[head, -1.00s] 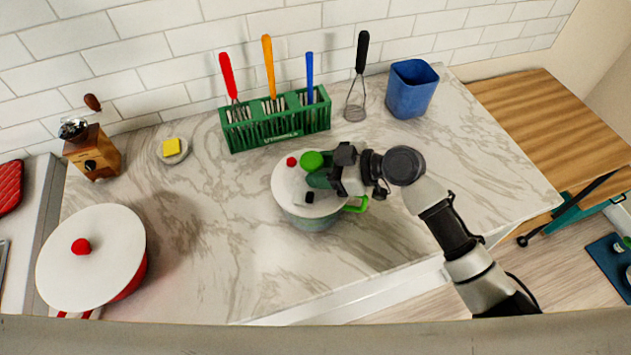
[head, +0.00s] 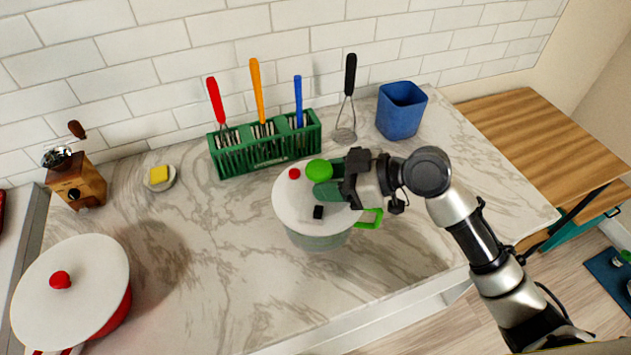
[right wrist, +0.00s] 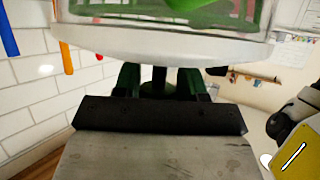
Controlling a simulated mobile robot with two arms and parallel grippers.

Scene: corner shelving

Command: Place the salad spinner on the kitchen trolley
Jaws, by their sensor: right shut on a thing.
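The salad spinner (head: 295,207) has a white lid, a red button, a green knob, a green side handle and a clear greenish bowl. It is upright over the marble counter, near its front edge, and appears slightly raised. My right gripper (head: 325,188) is shut on its lid top; the fingers partly hide the grip. In the right wrist view the spinner (right wrist: 175,42) appears upside down, just beyond my right gripper's dark green fingers (right wrist: 160,82). The kitchen trolley (head: 535,150), with wooden top and teal frame, stands at the right, past the counter's end. My left gripper is out of view.
A red pot (head: 75,285), grinder (head: 77,182) and sponge dish (head: 160,180) are at left. The trolley top's visible part is clear.

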